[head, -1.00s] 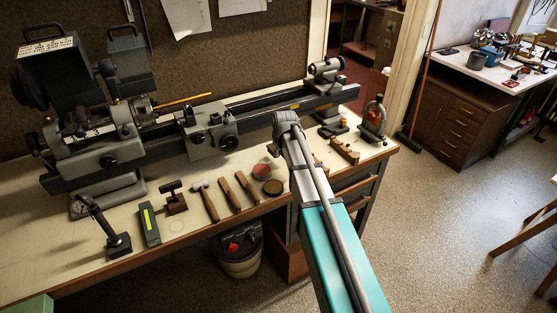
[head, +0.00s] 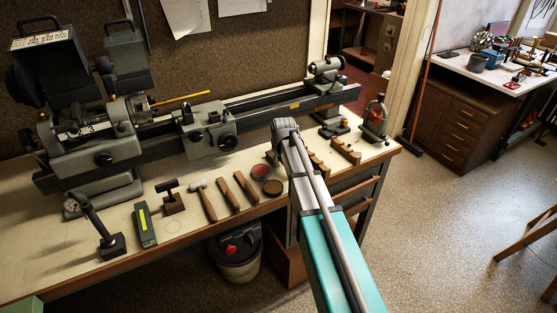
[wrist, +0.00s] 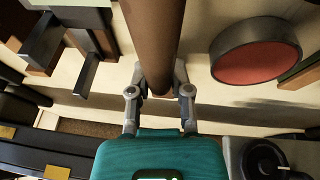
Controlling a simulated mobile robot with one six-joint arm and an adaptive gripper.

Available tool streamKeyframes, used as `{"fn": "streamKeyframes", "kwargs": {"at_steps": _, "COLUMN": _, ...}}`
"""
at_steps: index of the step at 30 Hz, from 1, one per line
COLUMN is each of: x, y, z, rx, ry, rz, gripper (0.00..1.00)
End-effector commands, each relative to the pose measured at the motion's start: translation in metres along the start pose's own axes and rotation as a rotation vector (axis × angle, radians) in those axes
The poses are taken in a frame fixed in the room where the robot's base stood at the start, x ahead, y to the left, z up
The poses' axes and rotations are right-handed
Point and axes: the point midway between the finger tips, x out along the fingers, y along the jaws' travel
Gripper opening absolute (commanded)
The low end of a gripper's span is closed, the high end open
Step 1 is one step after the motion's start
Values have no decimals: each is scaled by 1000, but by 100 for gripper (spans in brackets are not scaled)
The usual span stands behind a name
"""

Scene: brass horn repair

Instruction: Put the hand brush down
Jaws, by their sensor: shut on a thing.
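In the wrist view, the hand brush shows as a brown rounded length (wrist: 155,40) running from the top edge to between my fingers. My gripper (wrist: 158,95) is shut on it, one finger on each side. The brush is over or on the pale bench top (wrist: 215,108); I cannot tell whether it touches. Its far end is cut off by the frame. In the head view, my arm covers the gripper and most or all of the brush.
A round red-topped tin (wrist: 256,62) lies close right of the brush in the wrist view. Dark and wooden blocks (wrist: 85,68) are on the left. The lathe (head: 210,130) stands along the bench's back. Several hand tools (head: 208,203) lie along the front.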

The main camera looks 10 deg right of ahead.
Motion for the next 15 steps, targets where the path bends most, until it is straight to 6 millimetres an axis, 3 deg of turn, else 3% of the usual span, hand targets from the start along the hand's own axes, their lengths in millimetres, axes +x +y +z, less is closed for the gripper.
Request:
{"fn": "streamKeyframes", "kwargs": {"at_steps": 3, "x": 3, "y": 0, "z": 1, "rx": 0, "ry": 0, "rz": 0, "gripper": 0}}
{"fn": "streamKeyframes", "kwargs": {"at_steps": 4, "x": 2, "y": 0, "z": 1, "rx": 0, "ry": 0, "rz": 0, "gripper": 30}}
{"fn": "streamKeyframes", "kwargs": {"at_steps": 9, "x": 2, "y": 0, "z": 0, "rx": 0, "ry": 0, "rz": 0, "gripper": 61}}
{"fn": "streamKeyframes", "kwargs": {"at_steps": 15, "x": 2, "y": 0, "z": 1, "rx": 0, "ry": 0, "rz": 0, "gripper": 61}}
